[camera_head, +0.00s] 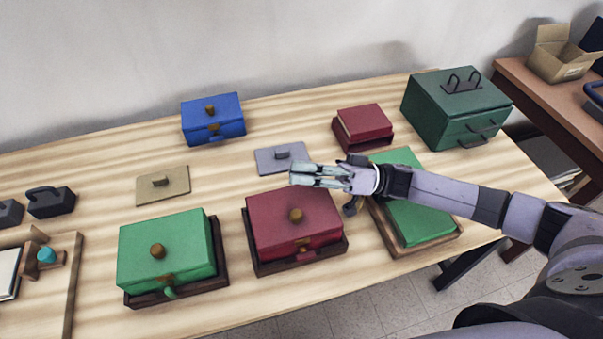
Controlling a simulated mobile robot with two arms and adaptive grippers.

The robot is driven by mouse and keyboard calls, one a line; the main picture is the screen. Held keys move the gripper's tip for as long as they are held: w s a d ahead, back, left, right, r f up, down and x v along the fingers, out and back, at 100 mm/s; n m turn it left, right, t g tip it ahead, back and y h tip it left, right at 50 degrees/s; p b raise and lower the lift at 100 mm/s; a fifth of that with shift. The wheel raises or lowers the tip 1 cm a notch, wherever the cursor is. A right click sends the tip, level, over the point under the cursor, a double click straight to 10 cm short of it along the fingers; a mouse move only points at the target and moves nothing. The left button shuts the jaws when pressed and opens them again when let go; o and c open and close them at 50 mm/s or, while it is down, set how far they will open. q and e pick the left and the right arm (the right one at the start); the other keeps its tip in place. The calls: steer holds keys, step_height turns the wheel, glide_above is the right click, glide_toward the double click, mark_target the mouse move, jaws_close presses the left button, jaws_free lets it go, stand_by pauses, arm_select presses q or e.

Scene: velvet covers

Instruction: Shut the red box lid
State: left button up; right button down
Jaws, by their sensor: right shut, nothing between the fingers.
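The red box (285,221) stands at the front middle of the table in a dark tray-like base. I cannot tell whether a thin gap remains under the lid. My right gripper (293,174) is shut and empty. It reaches in from the right, over the back edge of the red box, fingers pointing left. Part of that back edge is hidden behind it. My left gripper is not in view.
A green box (183,243) stands left of the red one, and a flat green case (418,219) lies to the right under my arm. Behind are a blue box (213,121), a grey plate (270,160), a smaller dark red box (364,122) and a dark green chest (452,106).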

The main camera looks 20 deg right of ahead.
mark_target(309, 213)
steer(key=s+n+b, duration=0.1)
steer(key=s+f+n+g, duration=0.1)
steer(key=n, duration=0.1)
steer(key=shift+f+y+b, duration=0.3)
steer(key=shift+b, duration=0.05)
steer(key=shift+s+f+n+g+b, duration=0.3)
steer(key=shift+s+n+g, duration=0.25)
steer(key=shift+n, duration=0.45)
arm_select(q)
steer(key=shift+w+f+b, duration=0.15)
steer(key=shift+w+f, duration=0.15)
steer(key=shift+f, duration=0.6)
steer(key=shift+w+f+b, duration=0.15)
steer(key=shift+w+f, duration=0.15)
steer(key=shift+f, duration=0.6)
arm_select(e)
steer(key=shift+s+f, duration=0.35)
steer(key=shift+s, duration=0.15)
